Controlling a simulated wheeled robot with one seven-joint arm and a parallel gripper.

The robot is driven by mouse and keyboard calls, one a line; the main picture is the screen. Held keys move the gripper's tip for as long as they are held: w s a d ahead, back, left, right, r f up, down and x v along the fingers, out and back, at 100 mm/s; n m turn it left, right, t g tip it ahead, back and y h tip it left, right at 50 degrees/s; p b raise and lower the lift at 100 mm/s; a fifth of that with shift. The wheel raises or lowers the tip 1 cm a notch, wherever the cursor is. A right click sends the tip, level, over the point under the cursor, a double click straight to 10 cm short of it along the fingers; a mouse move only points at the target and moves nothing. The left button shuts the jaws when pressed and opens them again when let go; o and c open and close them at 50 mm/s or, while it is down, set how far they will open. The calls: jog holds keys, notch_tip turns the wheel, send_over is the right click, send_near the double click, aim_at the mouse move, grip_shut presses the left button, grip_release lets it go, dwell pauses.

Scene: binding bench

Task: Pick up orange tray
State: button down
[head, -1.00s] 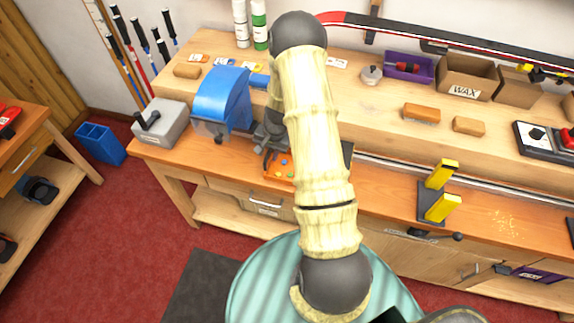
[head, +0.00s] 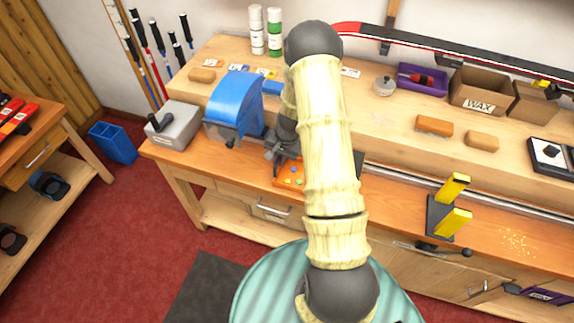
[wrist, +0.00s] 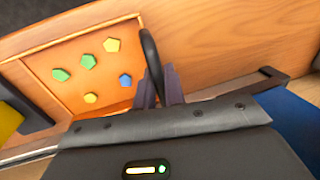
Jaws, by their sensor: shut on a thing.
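The orange tray (head: 281,183) is near the front edge of the bench's lower top, partly hidden by my arm in the head view. In the wrist view the tray (wrist: 106,70) fills the left, with several green, yellow and blue pieces inside. A dark curved loop (wrist: 150,50) stands at its right edge. My gripper (wrist: 165,85) has its fingers closed around this loop, which looks like the tray's handle. In the head view my gripper (head: 278,151) is above the tray, small and partly hidden. I cannot tell whether the tray touches the bench.
A blue-hooded machine (head: 236,103) and a grey box (head: 173,126) stand left of the tray. A black stand with yellow blocks (head: 447,208) is to the right. The raised shelf behind holds brown blocks (head: 434,125) and a WAX box (head: 482,90). A blue bin (head: 113,143) is on the floor.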

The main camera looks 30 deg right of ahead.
notch_tip(320, 180, up, 10)
jog(key=shift+f+b, duration=0.1)
jog(key=shift+b, duration=0.7)
